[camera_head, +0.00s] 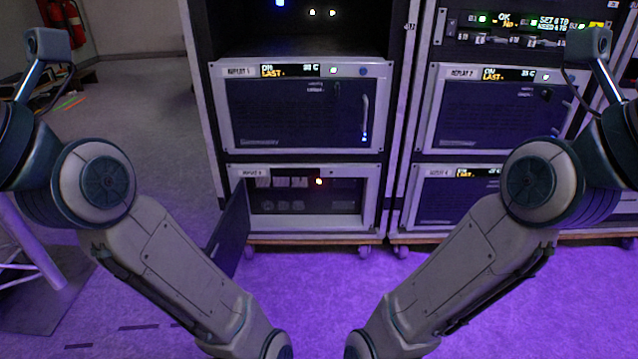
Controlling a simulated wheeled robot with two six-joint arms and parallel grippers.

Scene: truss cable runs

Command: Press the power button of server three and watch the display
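Several replay servers stand in two racks. The lower left server (308,226) has its front door (230,231) swung open to the left. Its label is blurred, so I cannot read its number. Inside are grey modules and dark round parts. My two arms are folded up at the left and right sides, well apart from the servers. The fingers of neither gripper can be made out.
The REPLAY 1 server (297,114) above has a lit display. The REPLAY 2 server (483,118) stands to the right, with another server (450,193) below it. Wheeled bases (308,239) carry the racks. A red extinguisher (73,24) hangs far left. Purple-lit floor is clear in front.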

